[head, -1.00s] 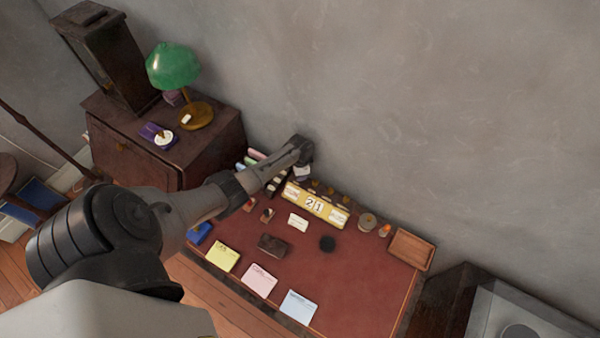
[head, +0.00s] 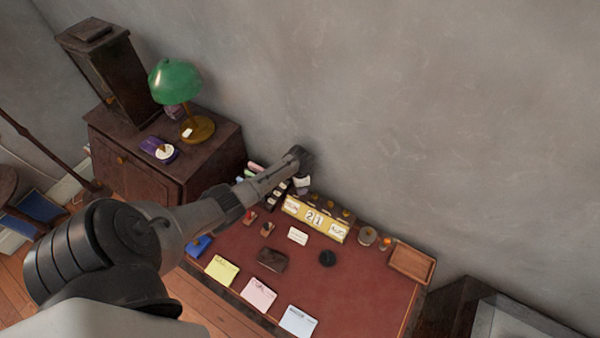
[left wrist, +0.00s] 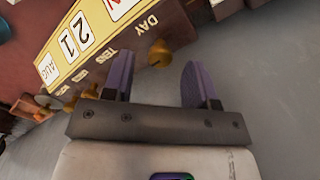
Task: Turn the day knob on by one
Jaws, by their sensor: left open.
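A yellow desk calendar (head: 318,219) stands at the back of the desk. It shows a day tile, "21" and "AUG". In the left wrist view the calendar (left wrist: 84,45) appears upside down, with the labels DAY and TENS legible. The brass day knob (left wrist: 160,53) sticks out of its back by the DAY label. My left gripper (left wrist: 160,78) is open, with its two purple fingers on either side of the line to the day knob. The knob is around the fingertips; I cannot tell whether they touch it. In the head view my left gripper (head: 302,184) is at the calendar's left end, partly hidden by its wrist.
More brass knobs (left wrist: 88,92) line the calendar's back. The grey wall is close behind the desk. Cards, a dark box (head: 272,259) and a wooden tray (head: 411,263) lie on the red desk top (head: 350,290). A green lamp (head: 174,80) stands on the cabinet at left.

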